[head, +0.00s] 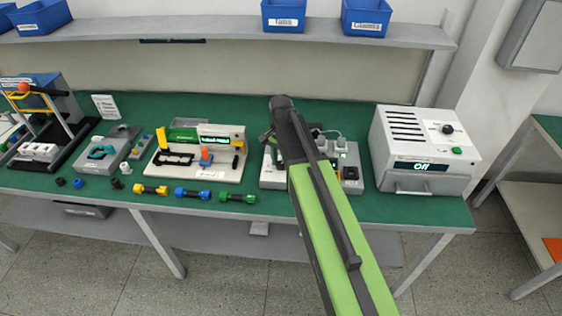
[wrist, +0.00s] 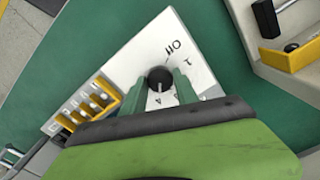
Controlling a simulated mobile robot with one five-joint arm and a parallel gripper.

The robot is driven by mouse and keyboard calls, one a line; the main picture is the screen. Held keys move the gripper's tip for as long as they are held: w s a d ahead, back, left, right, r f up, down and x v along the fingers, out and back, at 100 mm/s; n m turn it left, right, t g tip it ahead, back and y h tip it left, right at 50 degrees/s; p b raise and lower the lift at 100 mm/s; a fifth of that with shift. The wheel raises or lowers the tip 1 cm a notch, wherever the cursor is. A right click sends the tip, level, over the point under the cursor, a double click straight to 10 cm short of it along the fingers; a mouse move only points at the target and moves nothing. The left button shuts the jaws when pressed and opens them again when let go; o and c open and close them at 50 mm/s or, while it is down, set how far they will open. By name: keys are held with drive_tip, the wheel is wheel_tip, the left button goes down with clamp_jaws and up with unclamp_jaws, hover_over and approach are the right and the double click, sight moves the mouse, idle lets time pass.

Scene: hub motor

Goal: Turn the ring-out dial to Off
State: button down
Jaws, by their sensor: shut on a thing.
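The ring-out dial (wrist: 159,77) is a dark round knob on a white panel (wrist: 143,58) in the wrist view. The word Off is printed above and right of it, with other marks to the right and below. A small pale mark on the knob faces down, away from Off. My gripper (wrist: 160,86) is shut on the dial, one greenish finger on each side. In the head view my gripper (head: 267,136) is at the light bench unit (head: 270,181) right of centre; my arm hides part of that unit, and I cannot make out the dial there.
Yellow switches (wrist: 92,103) sit left of the dial. A pale fixture (wrist: 300,62) stands at upper right in the wrist view. In the head view, a white box (head: 421,130) with an Off display stands to the right. Dumbbell-shaped parts (head: 193,193) line the bench's front edge.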

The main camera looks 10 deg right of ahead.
drive_tip(key=n, duration=0.4)
drive_tip(key=shift+n, duration=0.3)
drive_tip(key=n, duration=0.3)
drive_tip(key=shift+n, duration=0.4)
drive_tip(key=n, duration=1.2)
drive_tip(key=shift+n, duration=0.3)
drive_tip(key=n, duration=0.3)
drive_tip(key=shift+n, duration=0.4)
drive_tip(key=n, duration=0.3)
drive_tip(key=shift+s+n, duration=0.1)
drive_tip(key=shift+n, duration=1.9)
